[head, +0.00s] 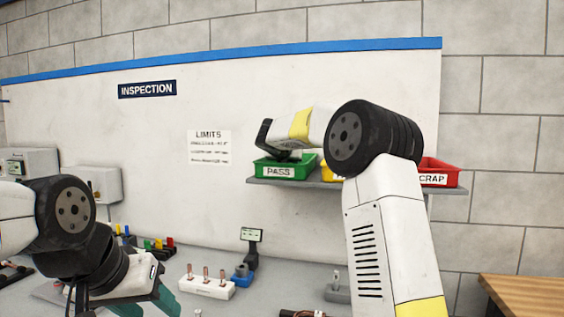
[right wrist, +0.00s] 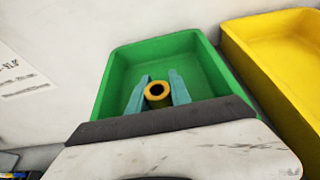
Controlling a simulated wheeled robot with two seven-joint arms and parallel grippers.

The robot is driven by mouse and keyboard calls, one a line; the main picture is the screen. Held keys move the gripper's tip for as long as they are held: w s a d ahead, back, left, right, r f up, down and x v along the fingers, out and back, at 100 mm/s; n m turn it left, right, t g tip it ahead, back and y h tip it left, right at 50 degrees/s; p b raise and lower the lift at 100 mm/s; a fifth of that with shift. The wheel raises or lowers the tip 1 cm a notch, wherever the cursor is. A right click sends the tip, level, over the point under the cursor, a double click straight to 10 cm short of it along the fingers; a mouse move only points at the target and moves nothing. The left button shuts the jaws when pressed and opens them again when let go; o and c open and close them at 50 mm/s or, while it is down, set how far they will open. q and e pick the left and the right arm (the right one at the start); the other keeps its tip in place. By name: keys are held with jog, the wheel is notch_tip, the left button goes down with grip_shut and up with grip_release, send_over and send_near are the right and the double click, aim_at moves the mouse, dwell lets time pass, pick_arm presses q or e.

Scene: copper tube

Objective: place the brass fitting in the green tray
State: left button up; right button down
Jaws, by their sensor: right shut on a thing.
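The green tray (head: 284,171), labelled PASS, stands at the left end of a wall shelf. In the right wrist view the green tray (right wrist: 112,72) lies straight ahead, beyond the fingers. My right gripper (right wrist: 158,92) is shut on the brass fitting (right wrist: 158,91), a short ring with an open bore. The fitting shows against the tray's inside; its height above the floor is hard to tell. In the head view my right gripper (head: 285,153) is over the tray, and the fitting is hidden. My left gripper (head: 150,303) is low at the left, partly cut off, its fingers unclear.
A yellow tray (right wrist: 285,60) stands right beside the green one, and a red SCRAP tray (head: 437,173) is at the shelf's right end. Below on the bench are a white block with copper pieces (head: 206,286) and a small display stand (head: 251,245). The wall board is close behind.

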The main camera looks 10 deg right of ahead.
jog(key=c, duration=1.2)
grip_release()
jog(key=shift+f, duration=0.1)
jog(key=v, duration=1.2)
